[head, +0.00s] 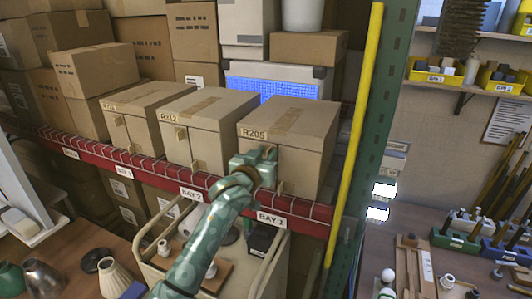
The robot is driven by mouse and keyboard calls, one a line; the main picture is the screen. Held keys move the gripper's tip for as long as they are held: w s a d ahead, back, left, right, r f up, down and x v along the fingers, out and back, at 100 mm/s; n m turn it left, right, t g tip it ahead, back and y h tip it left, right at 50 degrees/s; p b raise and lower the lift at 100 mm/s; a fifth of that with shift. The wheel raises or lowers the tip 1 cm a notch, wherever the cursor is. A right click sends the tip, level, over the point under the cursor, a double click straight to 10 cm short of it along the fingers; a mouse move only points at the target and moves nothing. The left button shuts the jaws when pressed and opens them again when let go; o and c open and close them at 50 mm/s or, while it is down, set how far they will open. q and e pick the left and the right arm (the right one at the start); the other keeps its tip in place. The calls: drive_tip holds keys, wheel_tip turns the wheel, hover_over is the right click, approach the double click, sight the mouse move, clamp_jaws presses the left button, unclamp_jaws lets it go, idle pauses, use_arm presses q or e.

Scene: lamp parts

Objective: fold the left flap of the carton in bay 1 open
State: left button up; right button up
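The bay 1 carton (310,155), marked R205, stands on the red-edged rack shelf above the BAY 1 label. It is brown, with tape along its closed top. Its front has a left flap (250,144) and a right part, and both look flat against the front. My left gripper (265,156) is at the front of this carton, by the inner edge of the left flap. It hides the middle of the front and any tab there. I cannot tell whether its fingers are open or closed on the flap. My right gripper is not in view.
Cartons R312 (205,140) and one more (140,125) stand to the left on the same shelf. A yellow post (355,130) and green upright (385,120) bound the right side. A cream cart (265,270) with lamp parts stands below the shelf.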

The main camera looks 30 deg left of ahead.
use_arm(q)
drive_tip(key=shift+w, duration=0.25)
clamp_jaws()
idle(1.4)
